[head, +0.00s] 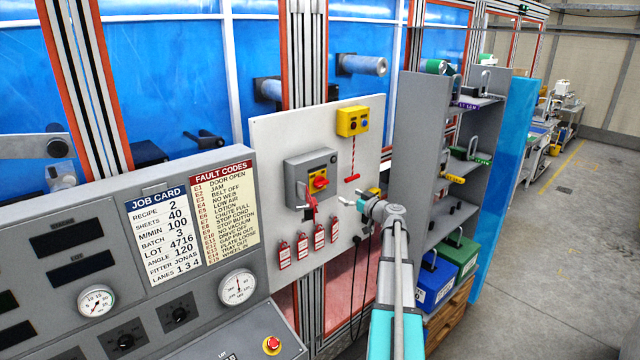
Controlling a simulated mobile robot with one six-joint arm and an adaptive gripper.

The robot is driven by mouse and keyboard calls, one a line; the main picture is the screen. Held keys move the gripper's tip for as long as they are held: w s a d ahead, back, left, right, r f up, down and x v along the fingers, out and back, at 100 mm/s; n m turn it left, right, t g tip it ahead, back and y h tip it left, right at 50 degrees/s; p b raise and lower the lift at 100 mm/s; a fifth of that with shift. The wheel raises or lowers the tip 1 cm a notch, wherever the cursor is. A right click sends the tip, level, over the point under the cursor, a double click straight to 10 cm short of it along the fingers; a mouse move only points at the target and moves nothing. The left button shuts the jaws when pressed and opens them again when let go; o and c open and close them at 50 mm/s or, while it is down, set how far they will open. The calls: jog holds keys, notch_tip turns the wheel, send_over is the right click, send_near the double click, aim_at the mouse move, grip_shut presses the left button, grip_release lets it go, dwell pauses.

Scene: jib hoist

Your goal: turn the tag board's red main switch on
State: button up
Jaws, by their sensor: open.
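The tag board (270,135) is a pale upright panel left of my arm. On it is a grey switch box (298,168) with the red main switch (319,182) on a yellow plate. A red item (310,207) hangs just below the switch; at this size I cannot tell whether it is fastened to it. My gripper (350,203) is open and seems empty, to the right of and a little below the switch, apart from it in the picture. I cannot tell the switch's position clearly.
Several red tags (301,247) hang along the board's lower edge. A yellow button box (353,121) with a red hanging cord sits at upper right. A grey console (60,235) stands at left, a grey shelf unit (415,140) at right. Open floor (560,250) lies farther right.

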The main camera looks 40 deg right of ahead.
aim_at(323, 183)
jog(key=shift+w, duration=0.1)
jog(key=w, duration=0.9)
jog(key=w+a, duration=0.1)
jog(key=w, duration=0.3)
jog(key=shift+w, duration=0.3)
jog(key=c, duration=0.9)
jog(key=shift+o, duration=0.2)
